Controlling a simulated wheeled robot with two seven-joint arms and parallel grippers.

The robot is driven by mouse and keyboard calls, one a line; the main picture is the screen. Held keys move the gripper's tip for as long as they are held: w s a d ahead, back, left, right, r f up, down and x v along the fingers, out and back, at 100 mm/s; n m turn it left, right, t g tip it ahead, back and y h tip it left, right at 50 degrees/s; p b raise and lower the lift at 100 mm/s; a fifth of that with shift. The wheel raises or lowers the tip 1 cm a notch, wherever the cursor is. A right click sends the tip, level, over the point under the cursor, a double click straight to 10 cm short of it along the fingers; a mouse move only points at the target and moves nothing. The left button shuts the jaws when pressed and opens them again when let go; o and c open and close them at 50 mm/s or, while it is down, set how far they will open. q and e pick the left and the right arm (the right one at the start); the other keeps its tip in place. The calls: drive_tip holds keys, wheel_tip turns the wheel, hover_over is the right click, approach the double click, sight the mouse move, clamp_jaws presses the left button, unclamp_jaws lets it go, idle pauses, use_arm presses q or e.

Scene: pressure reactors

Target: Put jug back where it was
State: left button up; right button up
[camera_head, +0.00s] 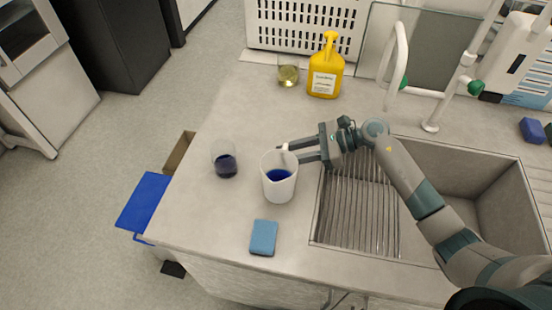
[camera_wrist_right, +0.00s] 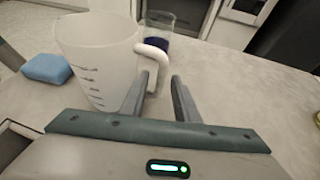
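The white jug (camera_head: 279,187) stands upright on the counter, left of the sink, with blue liquid inside. In the right wrist view the jug (camera_wrist_right: 98,60) has dark graduation marks, and its white handle (camera_wrist_right: 155,54) points toward my gripper. My right gripper (camera_head: 294,153) reaches in from the right at the jug's handle. In the wrist view its two fingers (camera_wrist_right: 161,74) are apart, with the handle at their tips; a gap shows between them. I cannot tell whether either finger touches the handle. My left gripper is out of view.
A clear glass (camera_head: 225,160) with dark liquid stands close left of the jug. A blue sponge (camera_head: 263,237) lies in front. A yellow bottle (camera_head: 325,72) and a beaker (camera_head: 288,74) stand at the back. The sink (camera_head: 455,165) is on the right.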

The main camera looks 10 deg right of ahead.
drive_tip(key=b+v, duration=0.2)
drive_tip(key=v, duration=0.4)
drive_tip(key=shift+d+r, duration=0.1)
drive_tip(key=shift+d, duration=0.25)
drive_tip(key=shift+s+d+r, duration=0.15)
drive_tip(key=shift+d+r, duration=0.15)
drive_tip(key=shift+d, duration=0.1)
